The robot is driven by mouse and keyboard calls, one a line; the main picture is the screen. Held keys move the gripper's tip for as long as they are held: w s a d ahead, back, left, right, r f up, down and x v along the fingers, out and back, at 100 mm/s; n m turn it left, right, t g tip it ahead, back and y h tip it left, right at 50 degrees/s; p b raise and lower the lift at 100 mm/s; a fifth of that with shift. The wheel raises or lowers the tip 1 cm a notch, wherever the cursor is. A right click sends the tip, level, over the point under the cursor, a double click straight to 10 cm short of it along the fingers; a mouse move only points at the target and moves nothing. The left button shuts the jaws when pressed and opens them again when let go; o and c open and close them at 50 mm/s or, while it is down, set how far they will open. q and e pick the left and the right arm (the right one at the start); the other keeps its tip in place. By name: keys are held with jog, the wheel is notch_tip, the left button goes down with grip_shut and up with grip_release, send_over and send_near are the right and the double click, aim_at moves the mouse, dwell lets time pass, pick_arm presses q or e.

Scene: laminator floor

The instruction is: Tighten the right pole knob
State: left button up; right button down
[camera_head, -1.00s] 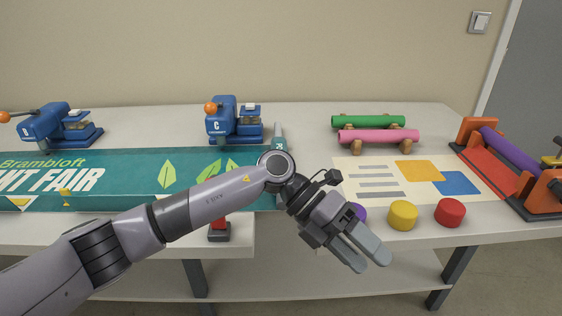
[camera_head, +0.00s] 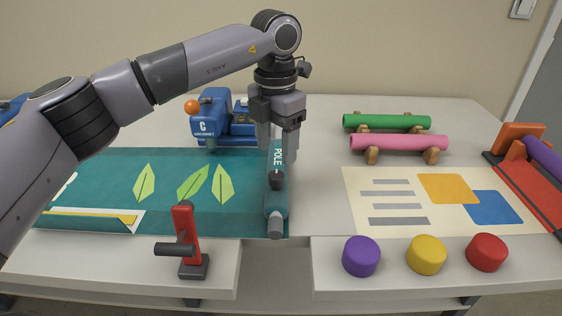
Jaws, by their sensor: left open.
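The teal pole (camera_head: 275,205), marked POLE, lies along the right end of the green banner (camera_head: 110,185), pointing toward me, with a grey end cap at the front. A small dark knob (camera_head: 277,180) stands on top of the pole. My left gripper (camera_head: 278,152) points down over the rear part of the pole, behind the knob. Its fingers are apart, one on each side of the pole, with nothing seen gripped. Whether they touch the pole I cannot tell. The gripper hides the pole's far end. My right gripper is not in view.
A red clamp (camera_head: 187,240) stands at the table's front edge. Blue press C (camera_head: 212,120) is behind the banner. Purple (camera_head: 361,257), yellow (camera_head: 427,255) and red (camera_head: 487,253) discs line the front right. A printed sheet (camera_head: 400,222) and green and pink rolls (camera_head: 400,143) lie right.

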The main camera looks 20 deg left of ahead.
aim_at(276, 174)
pick_arm(q)
jog(key=f, duration=0.5)
jog(key=shift+s, duration=0.2)
jog(key=shift+f, duration=0.7)
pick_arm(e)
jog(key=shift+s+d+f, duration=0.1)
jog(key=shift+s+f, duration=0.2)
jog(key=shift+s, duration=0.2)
pick_arm(q)
jog(key=c, duration=1)
jog(key=shift+c, duration=0.2)
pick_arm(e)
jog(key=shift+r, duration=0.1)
